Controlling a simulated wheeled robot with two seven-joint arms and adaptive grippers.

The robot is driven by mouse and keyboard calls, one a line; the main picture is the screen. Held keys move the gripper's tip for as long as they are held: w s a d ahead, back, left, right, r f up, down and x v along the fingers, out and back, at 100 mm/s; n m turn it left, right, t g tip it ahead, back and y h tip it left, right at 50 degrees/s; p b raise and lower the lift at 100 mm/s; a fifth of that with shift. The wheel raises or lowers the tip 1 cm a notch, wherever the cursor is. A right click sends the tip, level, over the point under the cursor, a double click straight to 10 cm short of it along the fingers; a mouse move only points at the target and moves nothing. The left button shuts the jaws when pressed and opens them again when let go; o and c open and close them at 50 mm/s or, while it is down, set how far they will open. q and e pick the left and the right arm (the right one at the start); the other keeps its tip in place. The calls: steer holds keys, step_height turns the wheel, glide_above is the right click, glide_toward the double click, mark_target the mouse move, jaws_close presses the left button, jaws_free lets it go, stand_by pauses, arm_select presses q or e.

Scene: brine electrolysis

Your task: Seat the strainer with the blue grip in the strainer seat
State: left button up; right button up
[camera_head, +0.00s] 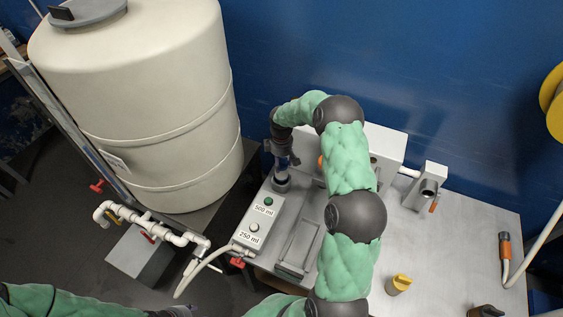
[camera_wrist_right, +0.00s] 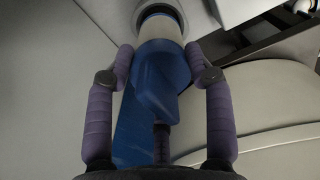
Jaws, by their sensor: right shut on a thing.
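My right gripper (camera_head: 284,160) is at the back left of the steel table, pointing down over a dark round fitting (camera_head: 281,184) that looks like the strainer seat. In the right wrist view my right gripper (camera_wrist_right: 158,62) is shut on the blue grip (camera_wrist_right: 158,82) of the strainer, one finger on each side. A pale cylindrical part (camera_wrist_right: 160,29) lies beyond the grip and meets a dark ring. I cannot tell how deep the strainer sits in the ring. The dark end of my left arm (camera_head: 172,312) shows at the bottom edge; its fingers cannot be made out.
A button box (camera_head: 259,222) labelled 500 ml and 250 ml stands just in front of the fitting. A large cream tank (camera_head: 150,100) rises at left. A grey box (camera_head: 386,142) is behind my right arm. A yellow-topped item (camera_head: 398,284) stands front right.

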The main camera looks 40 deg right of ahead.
steer(key=shift+f+b, duration=2.4)
steer(key=shift+f, duration=0.85)
stand_by(4.8)
